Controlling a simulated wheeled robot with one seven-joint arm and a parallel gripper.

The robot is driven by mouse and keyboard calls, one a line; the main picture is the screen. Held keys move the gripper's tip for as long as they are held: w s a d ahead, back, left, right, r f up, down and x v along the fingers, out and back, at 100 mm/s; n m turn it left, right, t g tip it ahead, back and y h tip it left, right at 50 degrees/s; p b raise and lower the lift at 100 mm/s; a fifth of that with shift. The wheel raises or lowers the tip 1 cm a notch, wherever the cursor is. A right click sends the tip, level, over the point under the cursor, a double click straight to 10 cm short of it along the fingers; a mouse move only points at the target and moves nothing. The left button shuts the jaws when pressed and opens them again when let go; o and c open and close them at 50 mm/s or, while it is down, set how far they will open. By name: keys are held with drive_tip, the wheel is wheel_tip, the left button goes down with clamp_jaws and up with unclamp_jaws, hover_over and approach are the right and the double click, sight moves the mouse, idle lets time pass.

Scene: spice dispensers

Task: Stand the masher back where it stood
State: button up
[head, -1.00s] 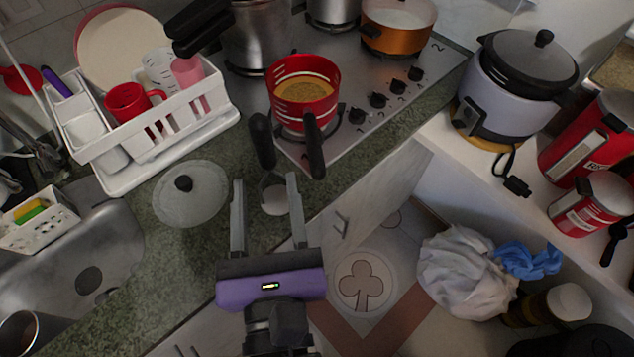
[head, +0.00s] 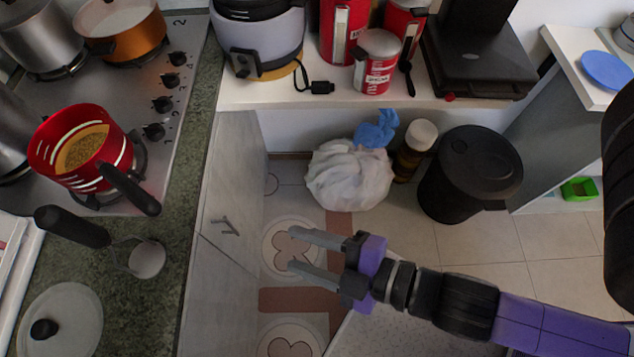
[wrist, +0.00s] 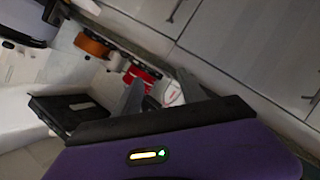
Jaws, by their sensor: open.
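The masher has a black handle (head: 72,226) and a pale metal mashing disc (head: 148,260). My gripper (head: 291,250) is open and empty. It is over the floor to the right of the counter and cabinet front, clear of the masher, with its fingers pointing left toward the counter. In the wrist view my gripper's fingers (wrist: 162,95) show apart with nothing clearly held; I cannot make out the masher there.
The red pan (head: 75,160) sits on the stove with its handle reaching toward the masher. The glass lid (head: 62,325) lies below the masher. A white bag (head: 350,178) and a black bin (head: 470,175) stand on the floor. Open floor surrounds my gripper.

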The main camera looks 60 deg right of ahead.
drive_tip(key=s+d+r+m+h, duration=0.2)
drive_tip(key=s+d+m, duration=0.4)
drive_tip(key=m, duration=0.5)
drive_tip(key=shift+s+d+r+t+h, duration=0.3)
drive_tip(key=shift+s+d+r, duration=0.1)
drive_tip(key=shift+d+r, duration=0.15)
drive_tip(key=shift+a, duration=0.1)
